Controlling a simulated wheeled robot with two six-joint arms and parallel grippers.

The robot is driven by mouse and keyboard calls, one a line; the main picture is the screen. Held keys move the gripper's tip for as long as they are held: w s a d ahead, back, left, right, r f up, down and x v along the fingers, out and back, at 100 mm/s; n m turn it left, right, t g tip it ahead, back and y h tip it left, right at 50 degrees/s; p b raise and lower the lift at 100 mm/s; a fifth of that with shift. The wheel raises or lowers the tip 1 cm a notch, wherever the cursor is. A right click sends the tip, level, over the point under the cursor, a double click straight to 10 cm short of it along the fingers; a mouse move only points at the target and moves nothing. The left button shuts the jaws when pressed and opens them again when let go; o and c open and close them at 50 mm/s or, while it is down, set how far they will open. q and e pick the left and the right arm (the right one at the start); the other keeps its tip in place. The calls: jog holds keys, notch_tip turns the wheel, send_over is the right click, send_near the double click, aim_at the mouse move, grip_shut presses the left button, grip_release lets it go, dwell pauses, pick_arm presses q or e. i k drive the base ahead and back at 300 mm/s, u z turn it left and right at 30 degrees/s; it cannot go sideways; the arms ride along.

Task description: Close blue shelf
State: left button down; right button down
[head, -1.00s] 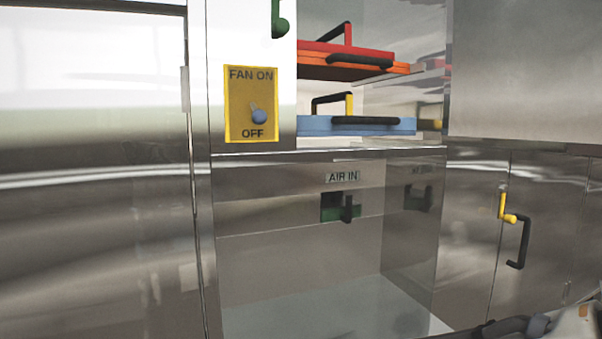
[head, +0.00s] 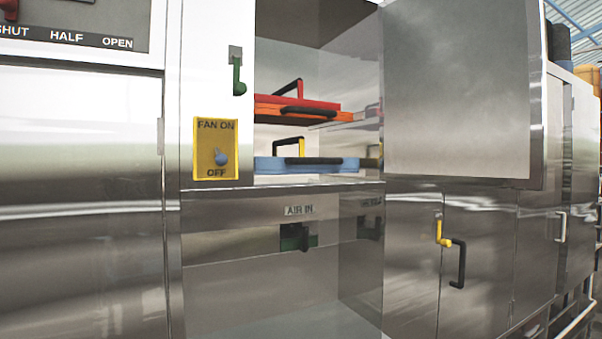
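The blue shelf (head: 335,165) is a flat blue tray low in the open upper compartment of the steel cabinet. It has a black bar handle on its front edge and a black and yellow handle (head: 289,143) standing above it. It seems to sit at the compartment's front opening; how far it sticks out is hard to tell. Neither of my grippers is in the head view, and nothing touches the shelf.
A red and orange shelf (head: 300,108) is above the blue one. The cabinet door (head: 455,90) stands open on the right. A yellow fan switch plate (head: 216,149) and green handle (head: 237,75) are on the left. An AIR IN lever (head: 300,237) is below.

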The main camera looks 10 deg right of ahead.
aim_at(262, 166)
jog(key=z, duration=0.55)
jog(key=i, duration=1.3)
jog(key=u, duration=0.7)
